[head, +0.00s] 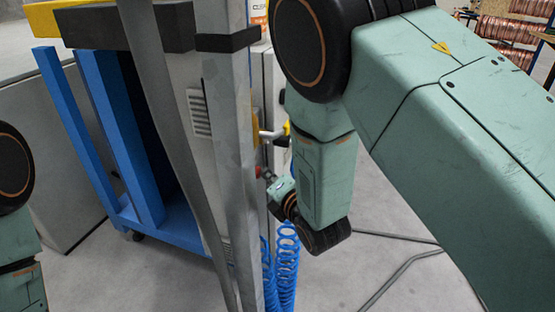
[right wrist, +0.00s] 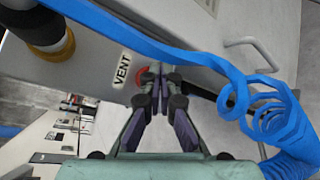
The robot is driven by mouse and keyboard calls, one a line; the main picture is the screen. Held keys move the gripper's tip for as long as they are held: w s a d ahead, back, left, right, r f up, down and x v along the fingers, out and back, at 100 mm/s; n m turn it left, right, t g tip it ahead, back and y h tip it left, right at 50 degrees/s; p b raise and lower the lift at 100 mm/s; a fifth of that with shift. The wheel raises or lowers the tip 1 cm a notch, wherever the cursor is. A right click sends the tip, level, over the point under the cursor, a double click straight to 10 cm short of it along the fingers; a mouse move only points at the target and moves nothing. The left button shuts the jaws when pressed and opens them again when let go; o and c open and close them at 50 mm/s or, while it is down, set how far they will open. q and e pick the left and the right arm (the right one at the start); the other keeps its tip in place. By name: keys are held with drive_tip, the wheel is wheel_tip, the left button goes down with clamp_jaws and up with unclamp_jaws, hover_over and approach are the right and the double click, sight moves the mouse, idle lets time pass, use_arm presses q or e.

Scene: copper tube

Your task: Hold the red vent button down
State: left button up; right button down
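The red vent button (right wrist: 141,77) shows in the right wrist view on the grey panel beside the VENT label (right wrist: 122,70). It is partly covered by my right gripper (right wrist: 158,70), whose fingertips are together with nothing seen between them. The tips lie at the button's right edge in that view; I cannot tell whether they touch or press it. In the head view a small spot of red (head: 258,172) shows at the tip of my right gripper (head: 268,177), mostly hidden by the cabinet edge and arm. My left gripper is out of view.
A coiled blue hose (right wrist: 268,105) hangs close to the right gripper and also shows in the head view (head: 284,262). A black and yellow knob (right wrist: 45,30) sits near the label. A grey post (head: 232,150) and blue frame (head: 120,140) stand left.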

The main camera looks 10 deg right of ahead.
drive_tip(key=shift+s+d, duration=0.55)
drive_tip(key=shift+d, duration=0.15)
drive_tip(key=shift+d, duration=0.1)
drive_tip(key=shift+s+d+b, duration=0.35)
drive_tip(key=shift+s+d, duration=0.35)
drive_tip(key=shift+d, duration=0.3)
drive_tip(key=shift+s+d+b, duration=0.3)
drive_tip(key=shift+s+d, duration=0.4)
drive_tip(key=shift+d, duration=0.3)
drive_tip(key=shift+d, duration=0.1)
